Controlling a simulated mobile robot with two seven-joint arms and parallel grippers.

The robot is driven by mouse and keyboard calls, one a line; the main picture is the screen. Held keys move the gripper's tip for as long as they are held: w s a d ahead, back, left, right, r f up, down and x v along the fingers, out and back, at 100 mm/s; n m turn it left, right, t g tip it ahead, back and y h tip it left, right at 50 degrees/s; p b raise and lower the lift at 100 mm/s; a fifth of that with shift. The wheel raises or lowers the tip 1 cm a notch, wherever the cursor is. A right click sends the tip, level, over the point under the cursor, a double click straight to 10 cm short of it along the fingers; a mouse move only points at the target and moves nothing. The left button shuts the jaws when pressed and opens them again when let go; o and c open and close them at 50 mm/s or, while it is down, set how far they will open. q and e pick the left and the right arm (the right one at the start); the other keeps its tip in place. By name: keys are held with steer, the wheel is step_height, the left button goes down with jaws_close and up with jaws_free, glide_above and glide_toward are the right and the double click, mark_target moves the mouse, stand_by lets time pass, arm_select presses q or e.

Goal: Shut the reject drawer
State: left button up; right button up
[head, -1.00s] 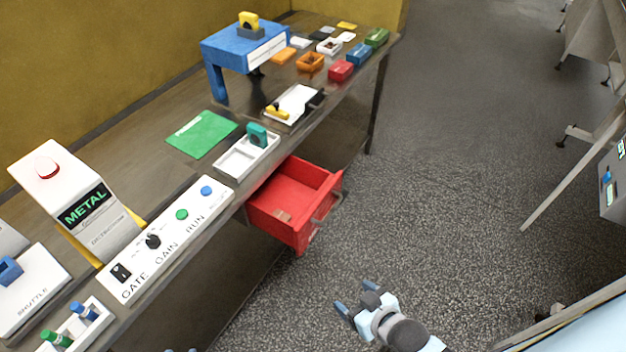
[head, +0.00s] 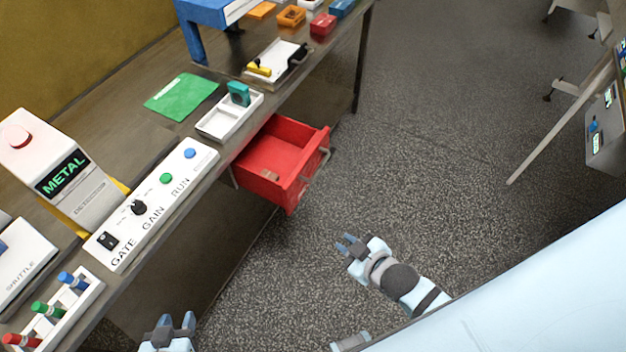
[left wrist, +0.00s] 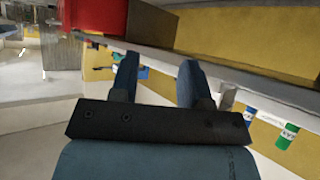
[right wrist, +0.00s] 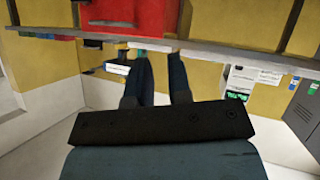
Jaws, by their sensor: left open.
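The red reject drawer (head: 285,178) stands pulled out from under the bench. A grey bar handle (head: 316,166) is on its front, and a small brownish piece (head: 270,175) lies inside. My right gripper (head: 346,241) is over the floor, in front of the drawer and apart from it. Its fingers are a little apart and empty. My left gripper (head: 174,320) is at the bottom of the head view, beside the bench, open and empty, away from the drawer. Red drawer surface also shows at the top of the left wrist view (left wrist: 95,15) and right wrist view (right wrist: 140,18).
The bench carries a GATE/GAIN/RUN control panel (head: 152,207), a METAL detector box (head: 65,170), a white tray (head: 215,124) and a pen rack (head: 52,318) near its front edge. A table-like stand (head: 560,125) is at right. The floor before the drawer is clear.

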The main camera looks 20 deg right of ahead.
steer(key=w+d+f+n+b, duration=0.1)
steer(key=n+b, duration=0.1)
steer(key=w+d+f+n+t+b, duration=0.1)
steer(key=w+f+n, duration=0.1)
steer(key=n, duration=0.1)
steer(key=w+d+f+n+b, duration=0.1)
steer(key=f+n+b, duration=0.1)
steer(key=n, duration=0.1)
steer(key=shift+w+f+t+y+b, duration=0.1)
steer(key=shift+w+t+y+b, duration=0.2)
steer(key=shift+t+y, duration=0.1)
jaws_close()
steer(key=w+d+f+n+y+b, duration=0.4)
steer(key=n+b, duration=0.3)
steer(key=n, duration=0.7)
steer(key=w+d+f+n+y+b, duration=0.3)
steer(key=w+n+b, duration=0.4)
steer(key=n, duration=0.8)
arm_select(q)
step_height(320, 180, down, 15)
steer(key=w+d+b, duration=0.1)
steer(key=shift+w+d+h, duration=0.15)
steer(key=shift+d+h, duration=0.15)
steer(key=shift+d, duration=0.1)
arm_select(e)
steer(key=r+x, duration=0.2)
steer(key=x, duration=1)
steer(key=shift+w+a+t, duration=0.2)
steer(key=shift+w+t, duration=0.05)
steer(key=shift+t, duration=0.05)
